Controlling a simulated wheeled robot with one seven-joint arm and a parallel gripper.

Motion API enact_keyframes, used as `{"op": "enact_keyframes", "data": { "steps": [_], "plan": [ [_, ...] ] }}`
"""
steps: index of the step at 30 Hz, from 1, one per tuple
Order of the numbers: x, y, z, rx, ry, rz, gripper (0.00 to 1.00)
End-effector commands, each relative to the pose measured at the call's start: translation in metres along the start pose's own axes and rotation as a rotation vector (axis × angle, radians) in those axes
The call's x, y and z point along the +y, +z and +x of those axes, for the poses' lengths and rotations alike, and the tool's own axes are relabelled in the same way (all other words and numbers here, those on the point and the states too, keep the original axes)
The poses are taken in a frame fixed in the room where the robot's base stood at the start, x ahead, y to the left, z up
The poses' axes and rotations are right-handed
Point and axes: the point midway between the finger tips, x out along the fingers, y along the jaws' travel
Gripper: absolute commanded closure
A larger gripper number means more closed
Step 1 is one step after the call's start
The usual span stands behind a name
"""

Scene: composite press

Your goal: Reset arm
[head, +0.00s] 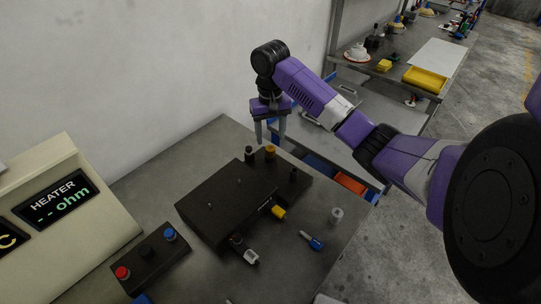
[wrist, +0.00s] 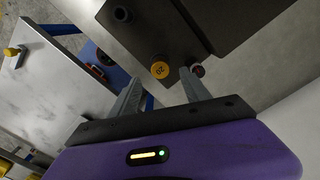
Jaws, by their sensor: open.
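My arm is purple and black and reaches in from the right in the head view. My gripper (head: 271,134) points down above the far edge of the near table, behind the black press block (head: 222,192). Its two grey fingers are apart with nothing between them. In the wrist view my gripper (wrist: 160,88) is also open and empty. A yellow-topped knob (wrist: 160,69) shows just beyond the fingertips, with a dark reddish knob (wrist: 197,70) beside the right finger.
A heater box (head: 62,205) stands at left, with a button box (head: 150,262) before it. A yellow connector (head: 279,212), a blue-tipped piece (head: 312,240) and a small metal cylinder (head: 336,215) are on the near table (head: 290,275). A shelf with a yellow tray (head: 425,79) stands behind.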

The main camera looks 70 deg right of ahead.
Motion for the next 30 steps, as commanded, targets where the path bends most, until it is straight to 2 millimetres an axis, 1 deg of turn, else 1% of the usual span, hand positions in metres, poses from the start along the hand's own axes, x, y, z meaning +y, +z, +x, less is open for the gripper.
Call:
{"op": "enact_keyframes", "data": {
  "steps": [3, 6, 14, 17, 19, 20, 23, 25, 26, 29, 30],
  "plan": [
    [-0.001, 0.000, -0.012, 0.000, 0.000, 0.000, 0.45],
    [0.000, 0.000, -0.017, 0.000, 0.000, 0.000, 0.45],
    [0.000, 0.000, -0.019, 0.000, 0.000, -0.007, 0.45],
    [-0.006, -0.011, -0.019, 0.044, -0.024, -0.029, 0.45],
    [-0.013, -0.026, -0.022, 0.114, -0.048, -0.052, 0.45],
    [-0.018, -0.035, -0.025, 0.156, -0.060, -0.064, 0.45],
    [-0.034, -0.068, -0.047, 0.330, -0.113, -0.106, 0.45],
    [-0.050, -0.085, -0.058, 0.450, -0.169, -0.129, 0.45],
    [-0.059, -0.090, -0.062, 0.499, -0.197, -0.140, 0.45],
    [-0.100, -0.102, -0.077, 0.666, -0.298, -0.176, 0.45],
    [-0.119, -0.103, -0.083, 0.731, -0.343, -0.189, 0.45]
  ]
}}
